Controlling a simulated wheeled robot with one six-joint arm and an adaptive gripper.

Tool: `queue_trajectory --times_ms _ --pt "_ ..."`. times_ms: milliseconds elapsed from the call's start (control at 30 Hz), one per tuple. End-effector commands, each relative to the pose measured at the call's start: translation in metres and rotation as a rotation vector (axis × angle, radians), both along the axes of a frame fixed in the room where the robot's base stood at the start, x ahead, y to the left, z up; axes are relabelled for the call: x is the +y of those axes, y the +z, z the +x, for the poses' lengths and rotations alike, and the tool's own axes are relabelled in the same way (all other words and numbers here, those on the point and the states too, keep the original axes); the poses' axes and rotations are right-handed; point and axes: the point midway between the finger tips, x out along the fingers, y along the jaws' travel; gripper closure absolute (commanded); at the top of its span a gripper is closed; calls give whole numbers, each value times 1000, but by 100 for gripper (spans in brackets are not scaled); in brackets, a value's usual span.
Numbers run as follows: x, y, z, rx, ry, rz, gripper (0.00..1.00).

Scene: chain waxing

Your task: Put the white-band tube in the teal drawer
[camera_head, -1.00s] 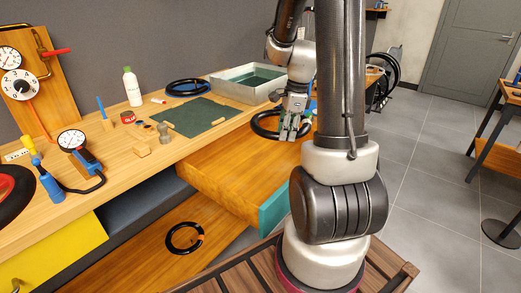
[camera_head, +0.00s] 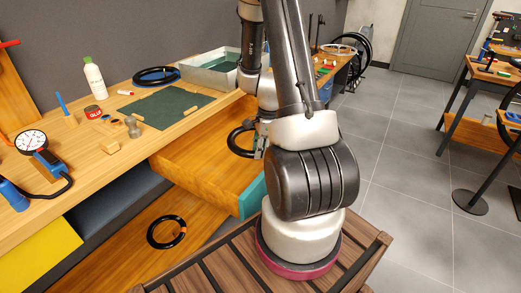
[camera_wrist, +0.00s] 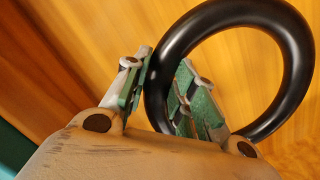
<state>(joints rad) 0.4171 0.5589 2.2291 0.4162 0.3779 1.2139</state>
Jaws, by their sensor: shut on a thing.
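My gripper (camera_wrist: 160,95) is shut on a black ring-shaped tube (camera_wrist: 298,70), with its green-padded fingers on either side of the ring. No white band shows on the visible part. In the head view the held tube (camera_head: 231,140) is over the back part of the open teal drawer (camera_head: 253,198), and my arm partly hides it and the gripper (camera_head: 259,150). The drawer's wooden floor lies below the ring in the wrist view. Whether the tube touches the drawer cannot be told.
Another black tube with an orange band (camera_head: 153,241) lies on a lower wooden surface. A tube with blue inside (camera_head: 140,80) lies on the bench near a grey tray (camera_head: 190,68). A green mat (camera_head: 160,108), bottle (camera_head: 94,78) and gauge (camera_head: 31,142) are on the bench.

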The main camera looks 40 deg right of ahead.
Motion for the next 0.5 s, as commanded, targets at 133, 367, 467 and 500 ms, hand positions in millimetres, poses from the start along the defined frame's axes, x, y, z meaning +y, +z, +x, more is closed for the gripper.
queue_trajectory --times_ms 133,367,467,500 --pt "0 0 0 -1 0 0 100" --pt "0 -2 0 -1 -1 0 65" --pt "0 -2 0 -1 -1 0 52" --pt "0 -2 0 -1 -1 0 52"
